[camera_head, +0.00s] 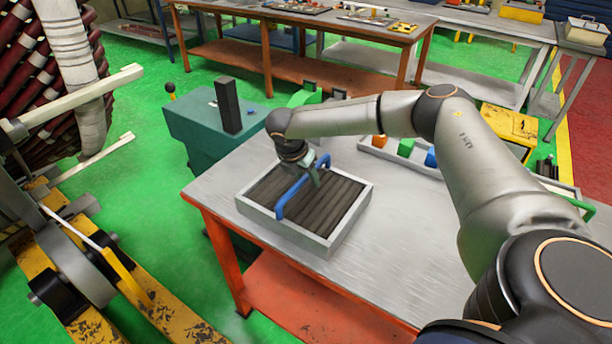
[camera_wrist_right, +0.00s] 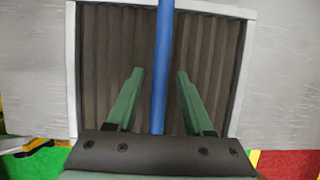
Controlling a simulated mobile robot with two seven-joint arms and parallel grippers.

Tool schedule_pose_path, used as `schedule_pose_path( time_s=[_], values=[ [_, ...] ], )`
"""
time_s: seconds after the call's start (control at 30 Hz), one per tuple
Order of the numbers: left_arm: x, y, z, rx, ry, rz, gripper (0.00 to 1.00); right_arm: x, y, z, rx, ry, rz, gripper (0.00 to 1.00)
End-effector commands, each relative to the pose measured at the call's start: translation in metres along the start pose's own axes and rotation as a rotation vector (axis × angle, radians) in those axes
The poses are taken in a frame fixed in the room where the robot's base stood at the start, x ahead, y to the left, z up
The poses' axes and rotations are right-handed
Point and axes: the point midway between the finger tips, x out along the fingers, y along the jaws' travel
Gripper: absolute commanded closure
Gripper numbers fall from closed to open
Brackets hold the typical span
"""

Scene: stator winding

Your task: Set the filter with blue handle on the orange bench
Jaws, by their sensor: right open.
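The filter (camera_head: 342,220) is a square, light-grey frame around dark pleats, with a blue handle (camera_head: 281,208) arching across it. It lies flat on the orange bench (camera_head: 390,262), near its left end. My right gripper (camera_head: 316,176) is above the filter at the blue handle. In the right wrist view, the green fingers (camera_wrist_right: 158,75) are open, one on each side of the blue handle (camera_wrist_right: 163,45), with gaps between. The filter frame (camera_wrist_right: 238,70) surrounds the pleats there. My left gripper is not in view.
A tray with orange, green and blue items (camera_head: 405,148) sits at the bench's back edge. A teal cabinet (camera_head: 195,128) with a dark post stands left of the bench. Bare metal bench top lies right of the filter. A large wound stator (camera_head: 50,80) is at far left.

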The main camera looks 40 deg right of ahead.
Motion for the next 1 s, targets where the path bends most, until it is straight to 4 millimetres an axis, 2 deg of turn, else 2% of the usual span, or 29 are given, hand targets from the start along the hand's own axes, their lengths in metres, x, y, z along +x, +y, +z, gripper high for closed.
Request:
schedule_pose_path(
  time_s=[0.13,0.23,0.5,0.7,0.87,0.97,1.0],
  values=[
    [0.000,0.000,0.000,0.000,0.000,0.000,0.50,-0.004,0.000,0.001,0.001,0.000,0.002,0.48],
    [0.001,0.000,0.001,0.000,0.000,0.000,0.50,-0.016,0.001,0.000,0.001,0.002,0.003,0.48],
    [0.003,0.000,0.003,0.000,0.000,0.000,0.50,-0.075,0.001,0.001,0.000,0.000,0.004,0.48],
    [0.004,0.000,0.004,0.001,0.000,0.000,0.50,-0.108,0.001,0.000,-0.001,0.000,0.003,0.48],
    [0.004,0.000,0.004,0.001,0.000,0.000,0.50,-0.118,0.002,-0.003,-0.003,0.002,0.005,0.48],
    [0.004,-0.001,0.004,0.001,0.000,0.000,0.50,-0.113,0.008,-0.021,-0.013,0.015,0.029,0.48],
    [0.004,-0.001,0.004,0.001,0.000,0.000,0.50,-0.108,0.012,-0.034,-0.019,0.026,0.046,0.48]
  ],
)
